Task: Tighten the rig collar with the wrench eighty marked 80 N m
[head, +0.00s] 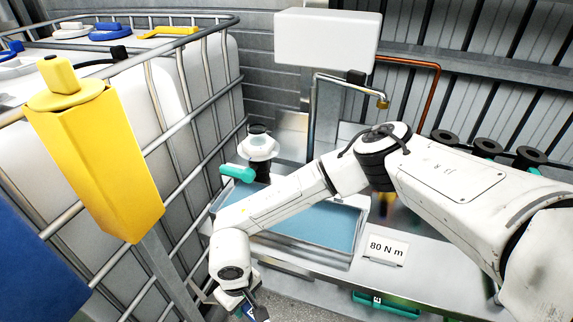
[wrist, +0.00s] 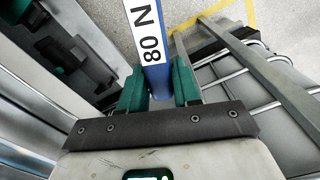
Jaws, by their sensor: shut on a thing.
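My gripper (wrist: 158,88) is shut on a blue bar, the wrench eighty (wrist: 147,35), between its teal fingers. A white label on the bar reads "80 N". The bar runs out of the top of the wrist view, so its far end is hidden. In the head view my gripper (head: 250,309) is low at the bottom edge, mostly cut off. I cannot make out the rig collar for sure. A white fitting with a dark top (head: 260,146) and a teal handle (head: 237,173) stands behind the blue-floored basin.
A caged white tank (head: 205,95) with a yellow box (head: 100,155) fills the left. A steel bench carries the basin (head: 300,255) and an "80 N m" sign (head: 386,250). A teal holder (head: 385,304) is below the sign. Several black cylinders (head: 487,147) stand at right.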

